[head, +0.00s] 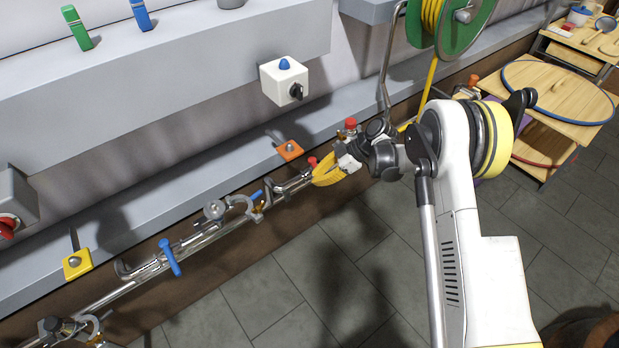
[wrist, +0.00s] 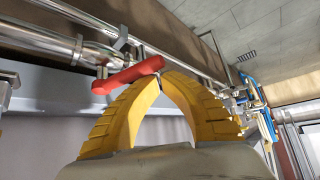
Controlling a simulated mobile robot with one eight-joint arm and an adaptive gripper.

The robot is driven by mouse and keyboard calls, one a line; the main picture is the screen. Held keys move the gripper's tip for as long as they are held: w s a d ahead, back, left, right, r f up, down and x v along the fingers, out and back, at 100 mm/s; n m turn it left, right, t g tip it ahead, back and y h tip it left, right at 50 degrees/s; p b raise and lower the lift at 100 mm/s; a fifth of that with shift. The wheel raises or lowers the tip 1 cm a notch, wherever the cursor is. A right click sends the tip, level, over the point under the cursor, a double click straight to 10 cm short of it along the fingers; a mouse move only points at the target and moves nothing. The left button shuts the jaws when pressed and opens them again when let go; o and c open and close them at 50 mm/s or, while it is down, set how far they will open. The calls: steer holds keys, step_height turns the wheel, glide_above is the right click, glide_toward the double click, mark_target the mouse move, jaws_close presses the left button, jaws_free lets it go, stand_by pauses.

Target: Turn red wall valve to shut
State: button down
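A red valve handle (wrist: 128,75) sits on a silver wall pipe in the wrist view, slightly tilted with its right end higher. In the head view a small red part of it (head: 312,162) shows beside my gripper; the rest is hard to make out. My gripper (wrist: 164,76) has yellow ribbed fingers that arch together, with their tips meeting or nearly so. The tips are right at the handle's right end; I cannot tell whether they touch it. Nothing shows held between them. In the head view my gripper (head: 322,180) is at the pipe below the ledge.
A blue-handled valve (head: 170,258) is further left along the pipe. An orange plate (head: 290,150) and a yellow plate (head: 77,263) lie on the grey ledge. A white switch box (head: 284,80) is above. A hose reel (head: 450,22) and wooden table (head: 550,95) are right. Floor in front is clear.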

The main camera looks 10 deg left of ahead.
steer(key=shift+w+d, duration=0.3)
steer(key=shift+d, duration=0.25)
steer(key=shift+w+d, duration=0.3)
steer(key=shift+d, duration=0.25)
steer(key=shift+w+d, duration=0.1)
steer(key=shift+d, duration=0.05)
